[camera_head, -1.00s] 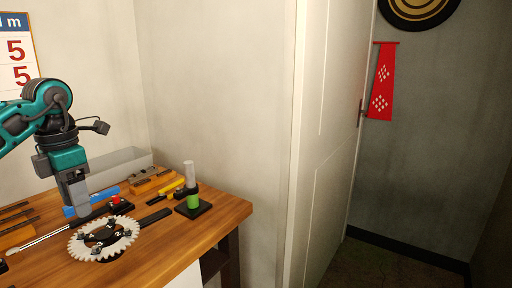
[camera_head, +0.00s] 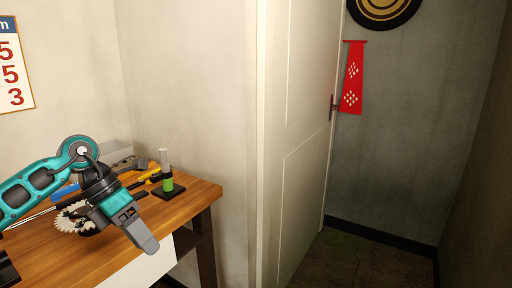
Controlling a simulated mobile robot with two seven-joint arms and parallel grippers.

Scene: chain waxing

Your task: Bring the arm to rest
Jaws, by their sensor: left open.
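My left arm comes in from the left over the wooden workbench (camera_head: 92,262). My left gripper (camera_head: 148,246) points down and to the right near the bench's front edge. It is open, and I see nothing held in it. The white toothed chainring (camera_head: 66,222) lies on the bench behind the arm and is partly hidden by it. A bottle with green contents (camera_head: 166,172) stands upright on a black base at the back right of the bench. My right gripper is not in view.
A yellow-handled tool (camera_head: 150,175) lies left of the bottle. A grey bin (camera_head: 116,152) stands at the back of the bench. A white door (camera_head: 300,130) stands to the right, with a red hanging cloth (camera_head: 352,78) beyond it. The floor right of the bench looks clear.

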